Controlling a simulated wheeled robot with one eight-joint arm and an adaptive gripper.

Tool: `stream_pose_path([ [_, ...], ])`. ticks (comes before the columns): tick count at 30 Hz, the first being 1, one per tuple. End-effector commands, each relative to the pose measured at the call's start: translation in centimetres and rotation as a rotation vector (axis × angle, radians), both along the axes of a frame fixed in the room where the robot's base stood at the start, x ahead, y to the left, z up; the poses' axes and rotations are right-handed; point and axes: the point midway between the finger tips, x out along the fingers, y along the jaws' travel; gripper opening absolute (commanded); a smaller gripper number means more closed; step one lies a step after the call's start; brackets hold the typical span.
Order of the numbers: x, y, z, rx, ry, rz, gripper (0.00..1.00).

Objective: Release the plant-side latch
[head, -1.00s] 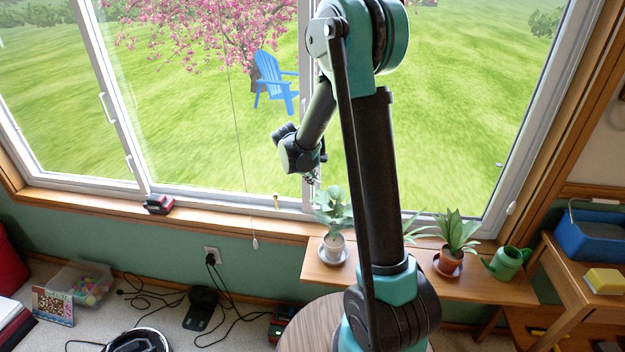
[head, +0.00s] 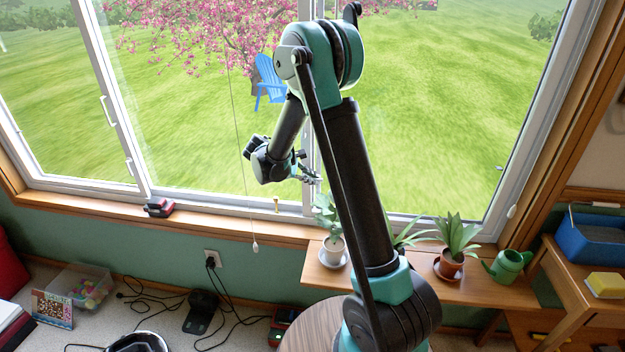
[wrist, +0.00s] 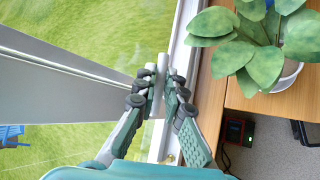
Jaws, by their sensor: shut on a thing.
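The plant-side latch is a pale, narrow lever (wrist: 161,76) by the window frame. In the wrist view it stands between my two fingers. My gripper (wrist: 163,88) is shut on it, and the fingers hide its lower part. In the head view my gripper (head: 312,179) is at the window's middle upright, just above the leafy plant (head: 327,212) in a white pot. The latch is too small to make out there. The same plant shows in the wrist view (wrist: 262,50), to the right of my fingers.
The window sill (head: 225,216) runs below my gripper. A wooden shelf (head: 390,283) bears the white pot, a terracotta-potted plant (head: 452,245) and a green watering can (head: 508,266). A cord with a pull (head: 255,246) hangs to the left. The window glass is close by.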

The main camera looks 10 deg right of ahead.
Motion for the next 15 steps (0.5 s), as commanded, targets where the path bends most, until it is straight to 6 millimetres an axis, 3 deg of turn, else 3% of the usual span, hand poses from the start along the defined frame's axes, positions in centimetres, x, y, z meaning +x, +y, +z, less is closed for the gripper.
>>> stream_pose_path([
  [9, -0.02, 0.00, 0.01, -0.001, 0.000, -0.001, 0.00],
  [10, -0.02, 0.00, 0.01, -0.001, 0.000, -0.001, 0.13],
  [11, -0.02, 0.00, 0.01, -0.001, 0.000, -0.001, 0.17],
  [15, -0.02, 0.00, 0.01, -0.001, 0.000, -0.001, 0.19],
])
